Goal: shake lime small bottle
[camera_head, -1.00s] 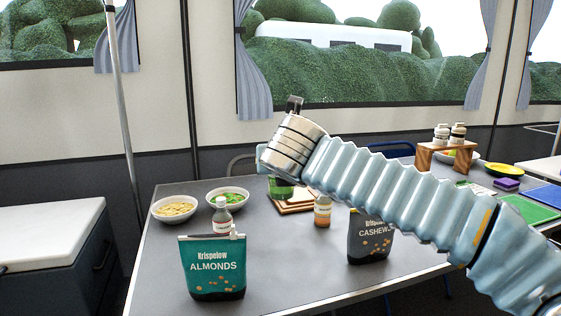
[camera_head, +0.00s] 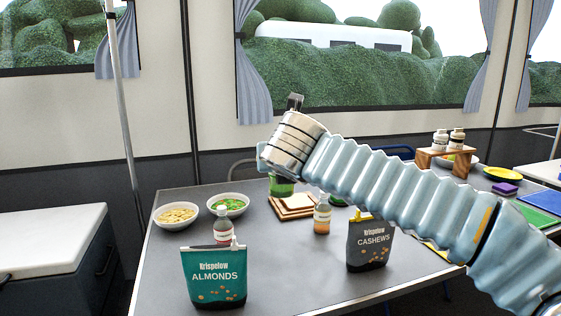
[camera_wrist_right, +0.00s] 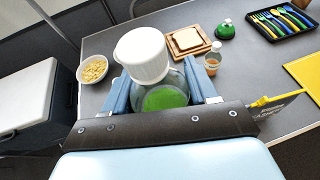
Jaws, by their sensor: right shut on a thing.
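The lime small bottle (camera_wrist_right: 165,99) has a white cap (camera_wrist_right: 142,55) and a clear body with green liquid. My right gripper (camera_wrist_right: 160,82) is shut on it, with one blue finger on each side of the body. In the head view my right arm crosses from the right and its wrist covers most of the bottle. Only a green part of the bottle (camera_head: 281,187) shows below the wrist, above the table. My left gripper is not in view.
The table (camera_head: 290,262) holds an almonds bag (camera_head: 214,277), a cashews bag (camera_head: 368,243), two small bottles (camera_head: 223,226) (camera_head: 322,217), two bowls (camera_head: 176,215) (camera_head: 228,204) and bread on a board (camera_head: 293,206). A cutlery tray (camera_wrist_right: 284,22) stands at the back right in the wrist view.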

